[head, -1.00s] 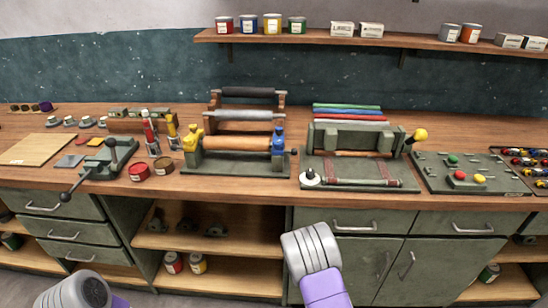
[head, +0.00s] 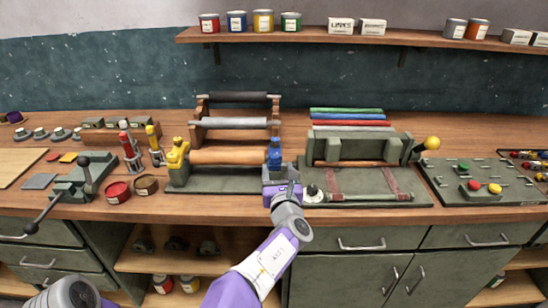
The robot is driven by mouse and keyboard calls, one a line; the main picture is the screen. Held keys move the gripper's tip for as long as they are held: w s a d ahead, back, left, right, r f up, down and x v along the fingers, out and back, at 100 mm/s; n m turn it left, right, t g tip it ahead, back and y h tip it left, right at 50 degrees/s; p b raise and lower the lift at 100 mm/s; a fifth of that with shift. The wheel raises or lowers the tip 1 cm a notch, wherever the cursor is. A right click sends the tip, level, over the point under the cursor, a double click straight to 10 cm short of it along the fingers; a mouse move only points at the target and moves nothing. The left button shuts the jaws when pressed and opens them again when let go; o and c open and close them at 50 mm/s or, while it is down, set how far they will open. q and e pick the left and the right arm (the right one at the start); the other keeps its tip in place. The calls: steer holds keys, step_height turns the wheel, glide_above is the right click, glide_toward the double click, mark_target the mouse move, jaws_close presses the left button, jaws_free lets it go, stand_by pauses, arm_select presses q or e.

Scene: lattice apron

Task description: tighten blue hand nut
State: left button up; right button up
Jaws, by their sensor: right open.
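The blue hand nut (head: 275,153) stands upright on the right post of the roller stand on the bench. A yellow hand nut (head: 178,155) sits on the left post of the same stand, with a wooden roller (head: 228,156) between them. My right gripper (head: 281,178) is just below and in front of the blue nut, reaching up from the bottom of the picture. It is open; its fingertips are small and partly hidden, and I cannot tell whether they touch the stand. My left arm shows only as a grey link at the bottom left; its gripper is out of view.
A press with a yellow-knobbed lever (head: 432,143) stands close to the right of my gripper. A clamp tool with a long handle (head: 80,178) and red and brown tins (head: 118,192) lie to the left. A shelf (head: 330,36) with cans runs above.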

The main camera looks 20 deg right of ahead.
mark_target(273, 159)
steer(key=w, duration=0.4)
steer(key=w+d+b, duration=0.1)
steer(key=shift+w+f, duration=0.15)
steer(key=shift+w, duration=0.25)
steer(key=c, duration=1)
steer(key=shift+a+m+g+h, duration=0.15)
steer(key=shift+m+h, duration=0.25)
steer(key=shift+h, duration=0.3)
steer(key=shift+a+m+g+h, duration=0.15)
steer(key=shift+m+h, duration=0.25)
steer(key=shift+h, duration=0.3)
steer(key=shift+c, duration=0.2)
steer(key=shift+w+a+m+g+h+p, duration=0.15)
steer(key=shift+m+g+h+p, duration=0.7)
steer(key=shift+m+h, duration=0.9)
steer(key=shift+h, duration=0.25)
steer(key=o, duration=1)
steer(key=shift+o, duration=0.2)
steer(key=shift+n, duration=0.25)
